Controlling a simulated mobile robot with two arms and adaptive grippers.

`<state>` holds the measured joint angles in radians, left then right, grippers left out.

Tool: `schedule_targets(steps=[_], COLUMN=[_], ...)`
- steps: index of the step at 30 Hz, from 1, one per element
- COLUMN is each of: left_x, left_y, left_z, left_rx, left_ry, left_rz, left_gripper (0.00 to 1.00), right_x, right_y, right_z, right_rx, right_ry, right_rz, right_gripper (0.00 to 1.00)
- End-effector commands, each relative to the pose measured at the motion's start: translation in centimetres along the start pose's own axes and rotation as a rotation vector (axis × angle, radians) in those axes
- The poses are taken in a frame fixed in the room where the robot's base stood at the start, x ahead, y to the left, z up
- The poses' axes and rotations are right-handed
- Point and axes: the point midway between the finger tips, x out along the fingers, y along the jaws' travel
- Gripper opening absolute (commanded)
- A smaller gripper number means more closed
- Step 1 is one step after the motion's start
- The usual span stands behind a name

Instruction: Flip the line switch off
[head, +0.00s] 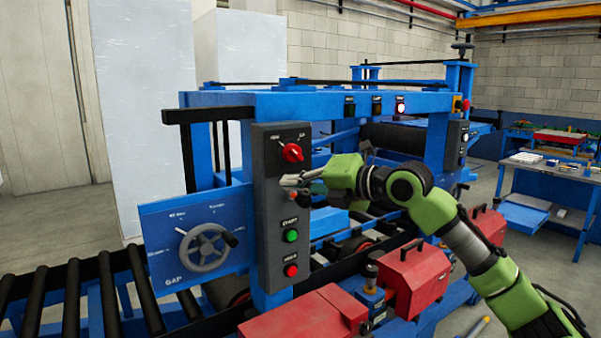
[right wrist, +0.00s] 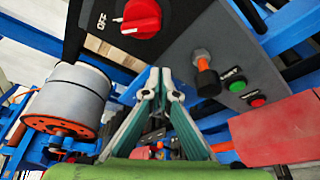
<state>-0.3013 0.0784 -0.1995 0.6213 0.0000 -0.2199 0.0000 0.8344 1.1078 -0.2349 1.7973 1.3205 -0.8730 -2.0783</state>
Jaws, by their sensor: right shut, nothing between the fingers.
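A dark grey control panel (head: 267,225) stands upright on the blue machine. A red rotary knob (head: 292,152) is near its top. In the right wrist view the red knob (right wrist: 141,17) has an OFF mark to its left. I cannot read which control is marked as the line switch. My right gripper (head: 288,182) is shut and empty, just below the knob in the head view. Its fingertips (right wrist: 160,75) meet in the right wrist view. My left gripper is out of view.
Below are a green button (head: 291,236) and a red button (head: 291,270). A grey handwheel (head: 204,248) is to the left. Red housings (head: 411,277) and black conveyor rollers (head: 70,300) lie lower down. A blue bench (head: 548,172) stands at far right.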

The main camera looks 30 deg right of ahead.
Motion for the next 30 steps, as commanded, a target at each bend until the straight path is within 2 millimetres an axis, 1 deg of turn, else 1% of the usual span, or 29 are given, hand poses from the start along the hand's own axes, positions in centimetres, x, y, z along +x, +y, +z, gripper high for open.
schedule_targets(steps=[1,3,9,12,15,18,30], left_x=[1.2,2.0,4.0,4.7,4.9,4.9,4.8], left_y=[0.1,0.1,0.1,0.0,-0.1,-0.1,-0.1], left_z=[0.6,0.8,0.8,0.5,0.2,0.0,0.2], left_rx=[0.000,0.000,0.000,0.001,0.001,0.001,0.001], left_ry=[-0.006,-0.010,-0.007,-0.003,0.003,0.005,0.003], left_rz=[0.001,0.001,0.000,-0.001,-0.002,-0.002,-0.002], left_gripper=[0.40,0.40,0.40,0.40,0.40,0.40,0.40], right_x=[-1.8,-3.4,-7.2,-8.4,-9.1,-9.4,-9.4], right_y=[-0.3,-0.3,0.1,0.2,0.5,0.6,0.7], right_z=[0.4,0.4,0.2,0.3,0.4,0.4,0.5], right_rx=[-0.010,-0.009,-0.007,-0.004,-0.004,-0.004,-0.004], right_ry=[-0.018,-0.017,-0.014,-0.014,-0.013,-0.012,-0.012], right_rz=[-0.001,-0.003,-0.002,-0.001,0.000,0.001,0.002], right_gripper=[0.00,0.00,0.00,0.00,0.00,0.00,0.00])
